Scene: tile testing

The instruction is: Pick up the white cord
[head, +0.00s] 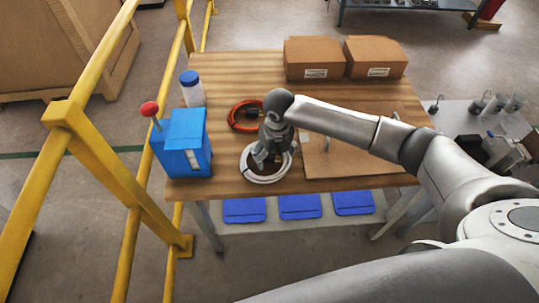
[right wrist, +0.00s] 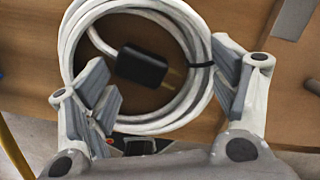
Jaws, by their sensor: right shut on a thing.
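The white cord (head: 265,180) is a coiled loop at the front edge of the wooden table, left of its middle. In the right wrist view the white cord (right wrist: 205,85) shows several turns, a black tie on its right side and a black plug inside the loop. My right gripper (head: 270,155) points down over the coil. Whether the coil is clear of the tabletop I cannot tell. My left gripper is not in view.
An orange cord coil (head: 235,124) lies just behind. A blue box (head: 182,145) with a red knob and a blue-capped bottle (head: 192,92) stand at left. A brown board (head: 345,160) lies at right, cartons (head: 312,58) at the back. A yellow railing (head: 105,150) runs along the left.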

